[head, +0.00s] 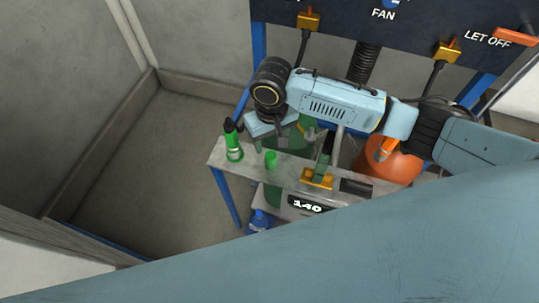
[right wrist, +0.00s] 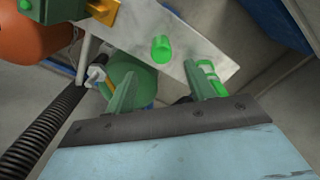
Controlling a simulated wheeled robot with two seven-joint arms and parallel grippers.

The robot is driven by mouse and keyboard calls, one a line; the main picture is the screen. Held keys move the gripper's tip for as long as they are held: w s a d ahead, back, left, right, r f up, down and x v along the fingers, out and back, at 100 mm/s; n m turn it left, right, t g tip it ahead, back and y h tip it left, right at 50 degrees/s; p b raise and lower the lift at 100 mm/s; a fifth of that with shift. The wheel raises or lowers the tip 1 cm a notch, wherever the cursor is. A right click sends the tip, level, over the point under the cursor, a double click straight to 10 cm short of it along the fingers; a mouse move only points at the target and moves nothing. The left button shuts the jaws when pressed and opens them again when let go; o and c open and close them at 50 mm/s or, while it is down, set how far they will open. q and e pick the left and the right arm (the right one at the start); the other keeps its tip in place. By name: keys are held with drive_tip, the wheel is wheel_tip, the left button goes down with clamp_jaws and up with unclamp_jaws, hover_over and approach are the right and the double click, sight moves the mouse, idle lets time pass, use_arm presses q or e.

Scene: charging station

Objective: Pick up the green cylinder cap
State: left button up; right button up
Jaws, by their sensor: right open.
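The green cylinder cap (head: 271,160) is a small bright green cylinder standing on the grey bench top (head: 222,158), near its left end. In the right wrist view the cap (right wrist: 162,49) shows whole, just beyond the fingertips and between their lines. My right gripper (head: 270,145) points down over the bench behind the cap. Its green fingers (right wrist: 161,74) are spread apart with nothing between them, and neither appears to touch the cap. My left gripper is not in view.
A green and black torch-like object (head: 234,145) stands left of the cap, partly behind a finger in the wrist view (right wrist: 208,70). A yellow fitting (head: 317,179) sits to the right. An orange tank (head: 392,163) and dark panel (head: 350,18) are behind. Floor at left is clear.

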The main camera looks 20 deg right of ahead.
sight(271, 155)
wheel_tip(271, 155, down, 3)
drive_tip(key=shift+r, duration=0.1)
drive_tip(key=shift+f, duration=0.35)
drive_tip(key=shift+s+f+b, duration=0.15)
drive_tip(key=shift+f+b, duration=0.15)
drive_tip(key=shift+f, duration=0.35)
wheel_tip(271, 155, down, 4)
drive_tip(key=shift+s+a+r+b, duration=0.1)
drive_tip(key=shift+r+b, duration=0.1)
drive_tip(key=shift+b, duration=0.15)
drive_tip(key=shift+f, duration=0.2)
drive_tip(key=shift+c, duration=0.4)
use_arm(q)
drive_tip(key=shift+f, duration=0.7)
use_arm(e)
drive_tip(key=c, duration=0.9)
